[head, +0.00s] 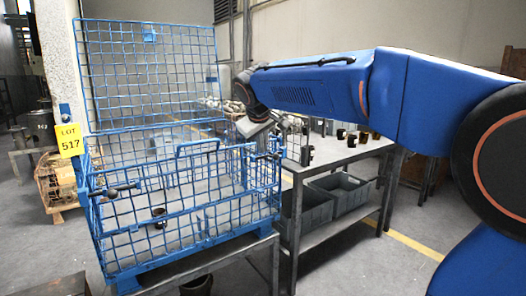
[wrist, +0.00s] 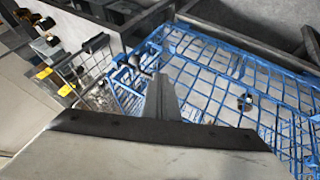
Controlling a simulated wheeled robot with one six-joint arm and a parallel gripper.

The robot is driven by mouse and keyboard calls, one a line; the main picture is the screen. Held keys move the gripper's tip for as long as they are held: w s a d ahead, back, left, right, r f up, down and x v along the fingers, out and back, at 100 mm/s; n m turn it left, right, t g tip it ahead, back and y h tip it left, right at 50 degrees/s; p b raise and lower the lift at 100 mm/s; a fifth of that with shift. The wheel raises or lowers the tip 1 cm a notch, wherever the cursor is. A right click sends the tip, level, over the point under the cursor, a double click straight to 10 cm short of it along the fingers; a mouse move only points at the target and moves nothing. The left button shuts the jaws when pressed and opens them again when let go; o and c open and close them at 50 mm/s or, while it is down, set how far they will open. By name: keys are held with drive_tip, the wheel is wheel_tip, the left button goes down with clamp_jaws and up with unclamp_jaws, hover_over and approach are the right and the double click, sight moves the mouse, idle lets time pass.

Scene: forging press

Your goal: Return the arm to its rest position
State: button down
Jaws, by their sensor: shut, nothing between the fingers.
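My blue arm reaches in from the right in the head view. Its end, my gripper (head: 278,122), hangs near the right rear of the blue wire basket (head: 190,235). In the wrist view my gripper (wrist: 161,95) shows as a grey finger shape over a wide grey body, shut and empty.
A yellow "LOT 517" tag (head: 70,140) hangs at the left post. Floor (head: 370,265) is clear at lower right.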

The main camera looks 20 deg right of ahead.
drive_tip(key=shift+s, duration=0.1)
idle(0.3)
drive_tip(key=s+d+f+m+g+y, duration=0.1)
drive_tip(key=s+f, duration=0.7)
drive_tip(key=s, duration=0.4)
drive_tip(key=s+d+f+m+y, duration=0.1)
drive_tip(key=s+d+f, duration=0.1)
drive_tip(key=s+f, duration=0.6)
drive_tip(key=s+d+f+m+g+y, duration=0.1)
drive_tip(key=s+f, duration=0.8)
drive_tip(key=s, duration=0.9)
drive_tip(key=shift+s+d+m+g, duration=0.2)
drive_tip(key=shift+d+m+g, duration=0.1)
drive_tip(key=shift+d+m, duration=0.25)
drive_tip(key=shift+a, duration=0.1)
